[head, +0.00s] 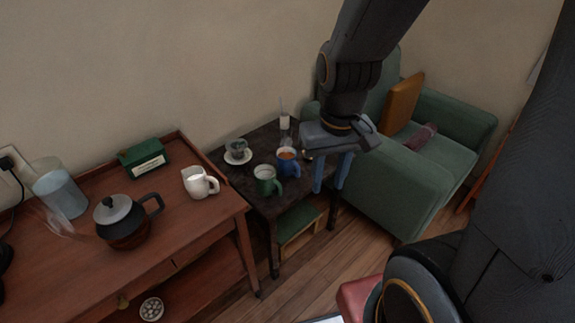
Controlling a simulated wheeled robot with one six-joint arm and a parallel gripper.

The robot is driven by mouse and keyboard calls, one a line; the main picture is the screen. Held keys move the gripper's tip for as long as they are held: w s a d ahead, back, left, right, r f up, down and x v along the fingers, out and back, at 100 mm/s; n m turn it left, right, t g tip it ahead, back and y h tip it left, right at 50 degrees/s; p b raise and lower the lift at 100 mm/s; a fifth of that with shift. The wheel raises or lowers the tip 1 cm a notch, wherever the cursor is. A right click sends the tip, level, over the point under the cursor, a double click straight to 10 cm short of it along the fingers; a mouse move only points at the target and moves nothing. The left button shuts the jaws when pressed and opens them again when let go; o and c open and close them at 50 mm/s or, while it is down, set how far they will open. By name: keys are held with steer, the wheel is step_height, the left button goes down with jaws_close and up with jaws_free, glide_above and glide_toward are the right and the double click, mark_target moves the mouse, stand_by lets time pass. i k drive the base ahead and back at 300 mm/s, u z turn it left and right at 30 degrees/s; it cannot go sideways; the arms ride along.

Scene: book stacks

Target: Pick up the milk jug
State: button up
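The milk jug (196,182) looks to be the white jug with a handle on its right side. It stands upright near the right end of the red-brown wooden table in the head view. My gripper (329,186) points down, with its two blue fingers apart and nothing seen between them. It is well to the right of the jug, in front of the green armchair and beside the small dark table. No part of the jug is hidden by my arm.
A dark-lidded kettle (124,219), a green box (142,158) and a clear pitcher (60,193) share the wooden table (205,228). The small dark table (238,185) holds a green mug (266,181), a blue mug (288,163) and a cup on a saucer. A green armchair (395,195) stands right.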

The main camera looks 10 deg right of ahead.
mark_target(196, 182)
steer(key=z, duration=0.6)
steer(key=k, duration=1.05)
steer(key=u, duration=0.4)
